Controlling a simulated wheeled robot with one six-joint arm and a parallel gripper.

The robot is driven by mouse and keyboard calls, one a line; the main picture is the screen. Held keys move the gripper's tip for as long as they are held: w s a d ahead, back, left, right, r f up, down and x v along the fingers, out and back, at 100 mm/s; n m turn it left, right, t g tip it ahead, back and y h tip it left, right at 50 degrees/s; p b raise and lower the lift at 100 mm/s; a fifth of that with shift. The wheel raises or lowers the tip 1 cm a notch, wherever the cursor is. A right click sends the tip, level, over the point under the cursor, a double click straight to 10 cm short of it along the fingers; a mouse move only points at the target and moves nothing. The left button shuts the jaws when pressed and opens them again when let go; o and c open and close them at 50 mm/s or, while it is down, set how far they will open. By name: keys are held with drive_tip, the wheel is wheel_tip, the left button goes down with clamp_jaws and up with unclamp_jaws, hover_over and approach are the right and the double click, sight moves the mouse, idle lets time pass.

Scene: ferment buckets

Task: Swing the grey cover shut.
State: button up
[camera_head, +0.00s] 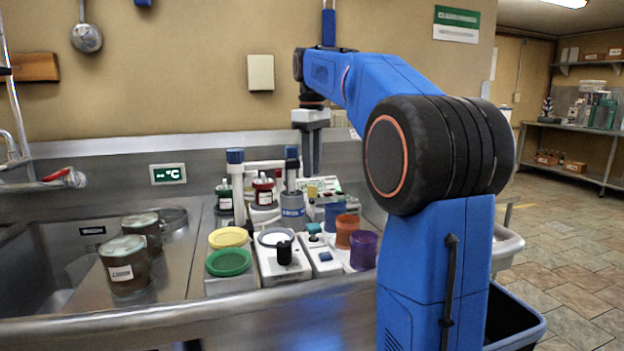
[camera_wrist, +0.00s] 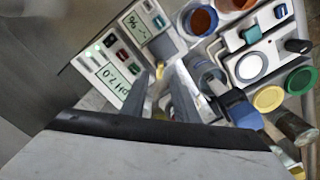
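I cannot pick out a hinged grey cover with certainty. A grey cylinder with a blue band (camera_head: 293,205) stands on the counter just below and left of my gripper (camera_head: 312,170). My gripper points down above the instruments, apart from them. In the wrist view, the fingers (camera_wrist: 161,88) stand apart with a gap between them and nothing held. A small yellow part (camera_head: 312,191) lies below the gripper. It shows between the fingers in the wrist view (camera_wrist: 161,72). Part of the area under the gripper is hidden by its fingers and body.
A white instrument with a round pan (camera_head: 270,262) stands at the front, beside the green tub (camera_head: 228,262) and yellow tub (camera_head: 228,237). Orange (camera_head: 346,230) and purple (camera_head: 363,250) tubs stand right. Lidded buckets (camera_head: 125,266) are left. A pH display (camera_wrist: 117,80) is near the fingers.

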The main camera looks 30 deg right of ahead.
wheel_tip(320, 180, up, 7)
idle(0.3)
idle(0.5)
